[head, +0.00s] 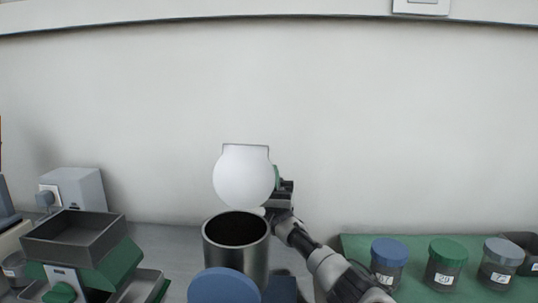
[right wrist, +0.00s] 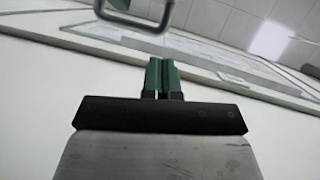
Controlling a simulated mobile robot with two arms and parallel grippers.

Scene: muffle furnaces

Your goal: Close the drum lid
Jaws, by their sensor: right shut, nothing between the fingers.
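The drum (head: 237,262) is a dark metal cylinder with an open top and a dark inside, standing on the grey bench. Its round white lid (head: 244,178) stands upright at the drum's far side, swung open. My right gripper (head: 278,180) is at the lid's right edge, partly hidden behind it; I cannot tell whether it touches. In the right wrist view, the green fingertips of that gripper (right wrist: 162,75) are together with nothing between them. My left gripper is out of view.
A blue round top (head: 224,286) is in front of the drum. A metal tray device (head: 75,236) with green parts stands left. Several lidded jars, including a green-lidded one (head: 447,262), stand on a green mat (head: 352,244) at right. A grey metal loop (right wrist: 135,20) tops the wrist view.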

